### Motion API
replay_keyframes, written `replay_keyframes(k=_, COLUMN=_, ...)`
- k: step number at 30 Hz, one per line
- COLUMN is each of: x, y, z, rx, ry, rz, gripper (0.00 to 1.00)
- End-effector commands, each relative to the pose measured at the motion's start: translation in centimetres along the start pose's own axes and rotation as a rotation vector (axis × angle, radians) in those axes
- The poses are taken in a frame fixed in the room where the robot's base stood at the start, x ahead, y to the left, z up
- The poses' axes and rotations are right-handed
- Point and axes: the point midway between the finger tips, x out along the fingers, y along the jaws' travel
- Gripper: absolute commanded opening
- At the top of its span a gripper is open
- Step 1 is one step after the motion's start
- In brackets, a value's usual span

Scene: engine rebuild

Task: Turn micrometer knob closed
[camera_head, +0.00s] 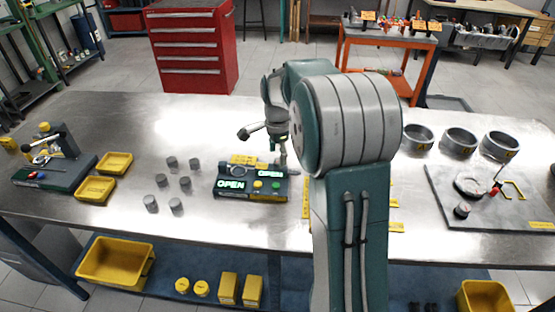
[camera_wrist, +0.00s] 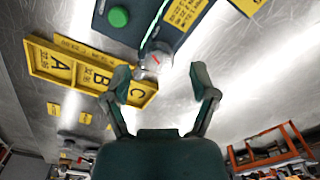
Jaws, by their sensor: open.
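The dark green micrometer unit (camera_head: 251,197) sits on the steel bench with lit OPEN signs, a yellow button and a green button. The wrist view shows part of the unit (camera_wrist: 186,48) with a green button. A small round metal knob (camera_wrist: 155,60) with a red mark is at its edge. My gripper (camera_wrist: 160,75) is open and empty, its two fingers apart to either side of the knob in the picture. I cannot tell whether they touch it. In the head view my arm hides much of the area right of the unit.
Several grey cylinders (camera_head: 172,183) stand left of the unit. Yellow trays (camera_head: 96,189) and a green fixture (camera_head: 55,170) are further left. Grey rings (camera_head: 459,141) and a grey plate (camera_head: 440,205) lie at right. Yellow bins marked A, B, C (camera_wrist: 90,73) show in the wrist view.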

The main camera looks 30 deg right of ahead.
Motion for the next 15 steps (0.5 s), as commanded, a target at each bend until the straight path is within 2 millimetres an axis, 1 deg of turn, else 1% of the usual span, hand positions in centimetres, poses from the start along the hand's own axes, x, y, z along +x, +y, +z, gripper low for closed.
replay_keyframes(k=1, x=0.8, y=0.0, z=0.0, rx=0.0, ry=-0.001, rz=0.002, gripper=0.75)
replay_keyframes(k=3, x=1.6, y=0.0, z=-0.1, rx=0.0, ry=-0.001, rz=0.002, gripper=0.75)
replay_keyframes(k=6, x=2.2, y=0.0, z=0.0, rx=0.0, ry=0.0, rz=0.0, gripper=0.75)
replay_keyframes(k=15, x=2.4, y=0.0, z=0.0, rx=0.0, ry=0.0, rz=-0.001, gripper=0.75)
